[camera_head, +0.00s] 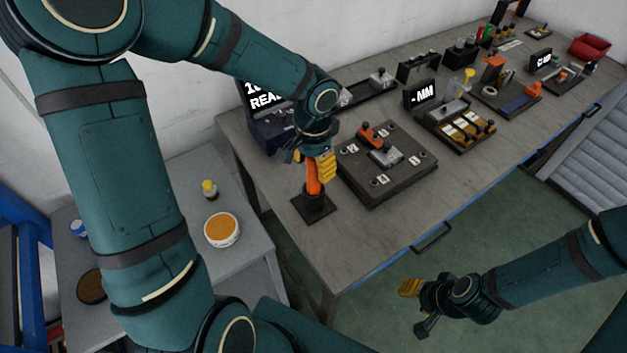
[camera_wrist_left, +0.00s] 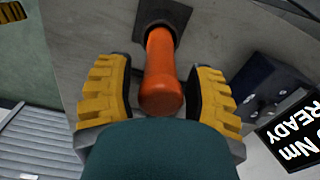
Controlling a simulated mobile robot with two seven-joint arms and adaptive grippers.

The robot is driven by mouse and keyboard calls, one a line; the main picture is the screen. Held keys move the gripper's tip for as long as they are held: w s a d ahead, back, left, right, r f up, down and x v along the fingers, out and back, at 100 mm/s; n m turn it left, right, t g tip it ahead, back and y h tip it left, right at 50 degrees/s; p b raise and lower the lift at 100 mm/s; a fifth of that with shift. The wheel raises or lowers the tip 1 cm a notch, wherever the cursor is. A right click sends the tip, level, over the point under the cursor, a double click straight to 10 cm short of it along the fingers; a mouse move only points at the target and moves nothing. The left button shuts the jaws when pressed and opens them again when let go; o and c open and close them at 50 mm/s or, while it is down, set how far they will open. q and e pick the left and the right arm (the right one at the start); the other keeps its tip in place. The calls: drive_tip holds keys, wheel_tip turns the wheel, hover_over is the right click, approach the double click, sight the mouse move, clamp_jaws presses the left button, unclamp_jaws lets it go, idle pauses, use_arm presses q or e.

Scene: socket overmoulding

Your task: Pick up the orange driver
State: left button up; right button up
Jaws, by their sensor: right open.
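The orange driver (camera_head: 314,178) stands upright in a dark square-based holder (camera_head: 314,207) at the near left corner of the workbench. My left gripper (camera_head: 315,168) is at the driver's upper part. In the left wrist view the driver (camera_wrist_left: 163,75) lies between the two yellow-padded fingers (camera_wrist_left: 160,92). Gaps show on both sides of it, so the gripper is open around it. The holder (camera_wrist_left: 165,18) shows behind the driver in that view. My right gripper (camera_head: 415,308) is open and empty, off the bench's front edge, over the floor.
A dark block with numbered positions (camera_head: 387,182) sits right of the driver. A display box reading READY (camera_head: 267,110) stands behind it. A lower grey table (camera_head: 175,180) at left bears an orange-topped tub (camera_head: 222,230) and a yellow-capped bottle (camera_head: 209,189). More fixtures line the bench toward the back right.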

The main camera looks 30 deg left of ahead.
use_arm(q)
clamp_jaws()
